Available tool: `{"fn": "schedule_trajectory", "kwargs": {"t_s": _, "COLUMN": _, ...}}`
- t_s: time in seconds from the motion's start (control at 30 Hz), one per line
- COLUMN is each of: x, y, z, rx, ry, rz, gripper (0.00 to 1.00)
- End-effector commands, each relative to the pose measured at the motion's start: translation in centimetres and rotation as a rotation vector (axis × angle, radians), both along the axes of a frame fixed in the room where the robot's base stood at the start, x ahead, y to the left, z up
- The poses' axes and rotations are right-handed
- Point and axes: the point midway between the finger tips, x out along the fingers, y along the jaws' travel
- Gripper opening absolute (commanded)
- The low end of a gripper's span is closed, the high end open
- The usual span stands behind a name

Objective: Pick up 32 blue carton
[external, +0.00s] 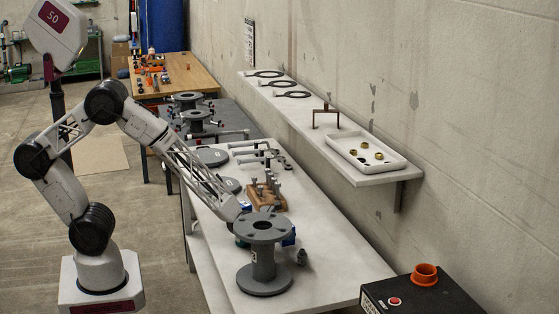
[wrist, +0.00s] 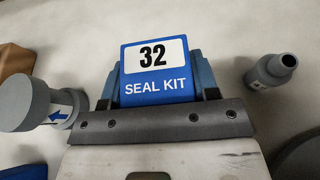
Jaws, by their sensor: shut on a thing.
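The blue carton (wrist: 158,88) has a white label reading "32" and the words "SEAL KIT". In the wrist view it sits upright in the picture between the fingers of my gripper (wrist: 160,98), which is shut on it. In the external view, my gripper reaches down behind a grey flanged pipe spool (external: 264,268). A blue patch (external: 289,238) beside the spool may be part of the carton. The spool hides the fingertips there, and I cannot tell whether the carton is clear of the table.
In the wrist view a grey fitting (wrist: 272,70) lies right of the carton and a grey flanged piece (wrist: 40,105) with a blue arrow lies left. A wooden block with bolts (external: 266,196) stands farther back. A wall shelf (external: 375,179) holds a white tray (external: 396,163).

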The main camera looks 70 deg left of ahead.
Motion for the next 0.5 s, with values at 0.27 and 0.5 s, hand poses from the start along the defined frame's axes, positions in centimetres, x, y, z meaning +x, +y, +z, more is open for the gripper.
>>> {"fn": "schedule_trajectory", "kwargs": {"t_s": 0.27, "x": 0.0, "y": 0.0, "z": 4.3, "rx": 0.000, "ry": -0.002, "rz": 0.000, "gripper": 0.31}}
{"fn": "schedule_trajectory", "kwargs": {"t_s": 0.5, "x": 0.0, "y": 0.0, "z": 6.9, "rx": -0.001, "ry": 0.000, "rz": 0.000, "gripper": 0.31}}
